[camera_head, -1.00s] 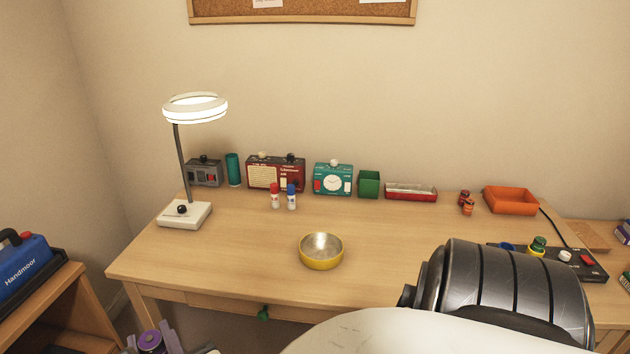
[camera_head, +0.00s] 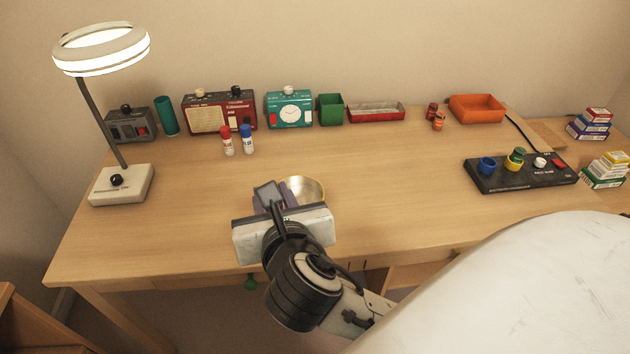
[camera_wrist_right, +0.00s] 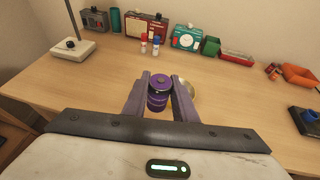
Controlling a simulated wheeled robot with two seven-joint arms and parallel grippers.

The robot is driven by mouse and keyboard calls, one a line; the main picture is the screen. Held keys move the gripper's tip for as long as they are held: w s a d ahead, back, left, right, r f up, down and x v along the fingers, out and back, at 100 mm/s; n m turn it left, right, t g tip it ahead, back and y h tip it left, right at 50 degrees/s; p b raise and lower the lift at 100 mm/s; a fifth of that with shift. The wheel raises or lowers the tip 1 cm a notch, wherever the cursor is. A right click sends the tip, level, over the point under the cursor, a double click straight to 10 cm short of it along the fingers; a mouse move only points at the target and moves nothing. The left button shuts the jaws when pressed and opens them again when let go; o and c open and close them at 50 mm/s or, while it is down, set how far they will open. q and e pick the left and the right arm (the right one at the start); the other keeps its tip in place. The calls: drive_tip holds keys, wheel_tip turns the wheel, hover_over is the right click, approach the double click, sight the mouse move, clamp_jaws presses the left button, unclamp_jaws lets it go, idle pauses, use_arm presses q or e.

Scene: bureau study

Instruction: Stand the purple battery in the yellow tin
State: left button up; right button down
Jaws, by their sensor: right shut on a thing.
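My right gripper (camera_head: 268,194) is over the front part of the desk and shut on the purple battery. In the right wrist view the purple battery (camera_wrist_right: 157,98) is upright between the two fingers (camera_wrist_right: 160,90), its round top facing the camera. In the head view the gripper hides most or all of it. The yellow tin (camera_head: 314,190) is a round, open bowl with a pale metallic inside, just right of the gripper and partly covered by it. It also shows behind the right finger in the wrist view (camera_wrist_right: 188,90). My left gripper is not in view.
A red glue stick (camera_head: 227,141) and a blue one (camera_head: 247,139) stand behind the tin. A lamp (camera_head: 121,185) is at the left, and a black switch panel (camera_head: 520,178) at the right. Radios, a clock (camera_head: 291,108) and trays line the back. The desk between is clear.

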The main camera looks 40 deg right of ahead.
drive_tip(key=w+d+f+n+y+b, duration=0.1)
drive_tip(key=w+d+f, duration=0.4)
drive_tip(key=w+f, duration=0.15)
drive_tip(key=y+b, duration=0.1)
drive_tip(key=b, duration=0.1)
hover_over(298, 189)
drive_tip(key=s+a, duration=0.3)
drive_tip(key=s, duration=0.1)
drive_tip(key=shift+n+t, duration=0.3)
drive_tip(key=f, duration=0.7)
drive_tip(key=shift+d+f, duration=0.1)
drive_tip(key=shift+d, duration=0.15)
drive_tip(key=shift+f+b, duration=0.55)
drive_tip(key=shift+f, duration=1.6)
drive_tip(key=shift+f, duration=0.1)
drive_tip(key=c, duration=1.4)
unclamp_jaws()
drive_tip(key=shift+c, duration=0.2)
drive_tip(key=p+v, duration=0.1)
drive_tip(key=v, duration=1.1)
